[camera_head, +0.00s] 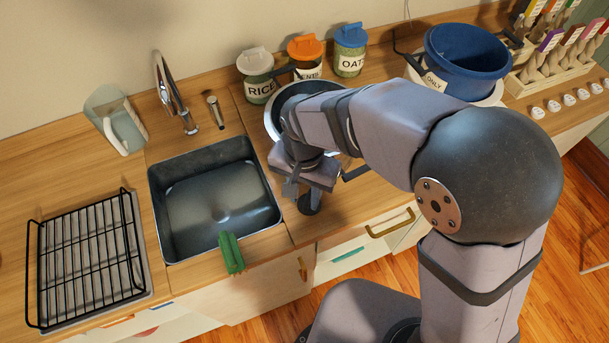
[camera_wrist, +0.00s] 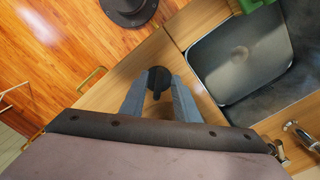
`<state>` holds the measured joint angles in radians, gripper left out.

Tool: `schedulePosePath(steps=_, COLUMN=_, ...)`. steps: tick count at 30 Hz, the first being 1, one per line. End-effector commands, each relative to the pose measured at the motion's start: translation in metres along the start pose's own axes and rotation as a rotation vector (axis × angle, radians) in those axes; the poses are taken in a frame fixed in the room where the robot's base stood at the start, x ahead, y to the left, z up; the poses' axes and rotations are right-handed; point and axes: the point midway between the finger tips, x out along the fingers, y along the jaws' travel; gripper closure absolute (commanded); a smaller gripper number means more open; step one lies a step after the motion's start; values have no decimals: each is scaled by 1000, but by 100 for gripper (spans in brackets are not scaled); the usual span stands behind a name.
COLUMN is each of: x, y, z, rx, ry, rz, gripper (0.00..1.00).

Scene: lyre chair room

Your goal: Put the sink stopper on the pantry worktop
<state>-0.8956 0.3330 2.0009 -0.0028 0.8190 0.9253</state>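The dark round sink stopper (camera_head: 309,207) is on the wooden worktop (camera_head: 345,207) to the right of the sink, close to the front edge. In the wrist view the stopper (camera_wrist: 159,76) shows as a dark disc with a short stem towards the camera. My gripper (camera_wrist: 159,84) is open, with one grey finger on each side of the stopper and wood visible in the gaps. In the head view my gripper (camera_head: 302,191) points down just above the stopper, and its fingers are partly hidden by the wrist. I cannot tell whether a finger touches it.
The dark sink (camera_head: 215,195) lies left of my gripper, with a green object (camera_head: 231,254) on its front rim. A black wire rack (camera_head: 90,255) is further left. A round pan (camera_head: 272,122), jars (camera_head: 350,52) and a blue tub (camera_head: 467,60) stand behind my arm.

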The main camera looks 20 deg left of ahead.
Motion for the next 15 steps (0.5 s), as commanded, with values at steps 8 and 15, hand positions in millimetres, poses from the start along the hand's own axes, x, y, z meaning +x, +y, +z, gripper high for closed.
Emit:
schedulePosePath(steps=8, x=-50, y=-1, z=-1, rx=0, ry=4, rz=-5, gripper=71)
schedulePosePath(steps=15, x=-81, y=-1, z=-1, rx=0, ry=1, rz=-2, gripper=71)
